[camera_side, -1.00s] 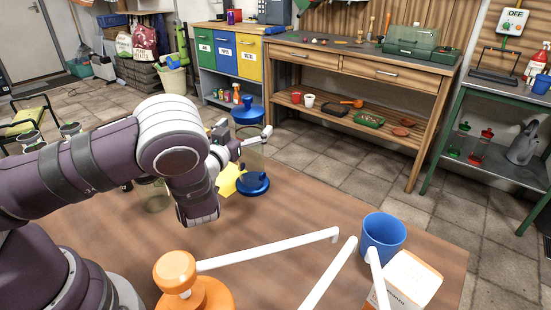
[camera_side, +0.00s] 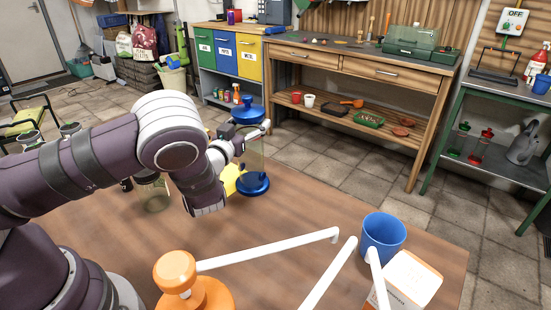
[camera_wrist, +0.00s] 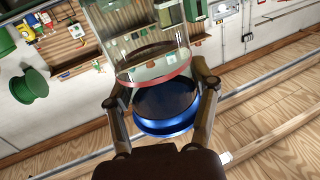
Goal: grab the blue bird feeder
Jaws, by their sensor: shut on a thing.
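The blue bird feeder (camera_side: 254,184) stands upright on the wooden table in the side view, with a blue cap, a clear tube and a round blue base. My gripper (camera_side: 252,131) is at the upper part of the tube, just below the cap, and shut on it. In the wrist view, the fingers of my gripper (camera_wrist: 160,95) lie on either side of the clear body, and the feeder's blue round part (camera_wrist: 167,129) shows between them. The far finger is partly hidden by the feeder in the side view.
A clear jar (camera_side: 155,196) and a yellow item (camera_side: 231,178) are near my wrist. An orange-based stand with white arms (camera_side: 176,272), a blue cup (camera_side: 383,237) and a white-orange box (camera_side: 410,283) occupy the table front.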

